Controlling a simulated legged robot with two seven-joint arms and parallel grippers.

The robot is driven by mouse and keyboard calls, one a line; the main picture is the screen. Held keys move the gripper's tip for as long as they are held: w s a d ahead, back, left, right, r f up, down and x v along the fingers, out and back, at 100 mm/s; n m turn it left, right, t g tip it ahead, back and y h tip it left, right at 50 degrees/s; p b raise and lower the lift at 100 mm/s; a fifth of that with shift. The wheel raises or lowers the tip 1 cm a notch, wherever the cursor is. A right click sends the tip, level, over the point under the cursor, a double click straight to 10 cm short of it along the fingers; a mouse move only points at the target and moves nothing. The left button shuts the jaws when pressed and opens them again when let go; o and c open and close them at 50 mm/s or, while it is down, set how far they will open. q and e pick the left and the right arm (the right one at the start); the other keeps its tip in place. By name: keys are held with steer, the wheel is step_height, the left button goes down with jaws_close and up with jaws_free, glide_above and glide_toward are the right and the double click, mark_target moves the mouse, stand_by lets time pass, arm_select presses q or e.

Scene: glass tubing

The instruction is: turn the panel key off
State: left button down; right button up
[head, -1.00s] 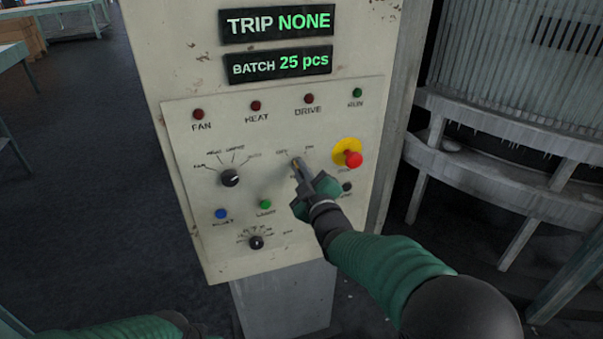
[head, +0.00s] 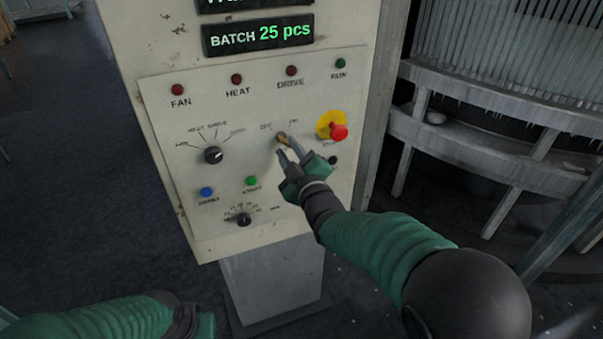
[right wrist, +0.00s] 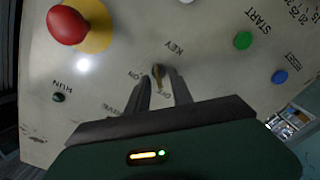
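The panel key (head: 282,137) is a small brass-coloured key on the beige panel, below the OFF and ON labels. Its upper end leans up-left, toward OFF. My right gripper (head: 287,153) is just below it with its two fingers apart. In the right wrist view the key (right wrist: 158,72) shows between the spread fingertips (right wrist: 159,80), with gaps on both sides; the OFF label lies beyond its lower end. Contact with the key does not show. My left gripper (head: 203,323) is at the bottom edge, mostly cut off, and its fingers cannot be made out.
A red stop button (head: 338,132) on a yellow base sits close right of the key. A black selector knob (head: 213,155), a green button (head: 251,181), a blue button (head: 206,192) and a lower knob (head: 244,219) are to the left. Metal racks (head: 470,130) stand at right.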

steer(key=b+v, duration=0.2)
steer(key=v, duration=1.2)
steer(key=shift+s, duration=0.2)
steer(key=shift+d+f, duration=0.1)
steer(key=s+d+f+m+g+h, duration=0.1)
steer(key=d+f+m+g+h, duration=0.3)
steer(key=f, duration=0.6)
steer(key=s+d+f+m+g, duration=0.4)
steer(key=s+d+f+g, duration=0.1)
steer(key=s+f, duration=0.2)
steer(key=s+d+f+m+g+h, duration=0.1)
steer(key=s+d+f+m+g, duration=0.3)
steer(key=s+f, duration=0.4)
steer(key=shift+s+d+f+m+g+h, duration=0.3)
steer(key=shift+s+d+m+g, duration=0.1)
steer(key=shift+s+d+g, duration=0.55)
steer(key=shift+s, duration=0.15)
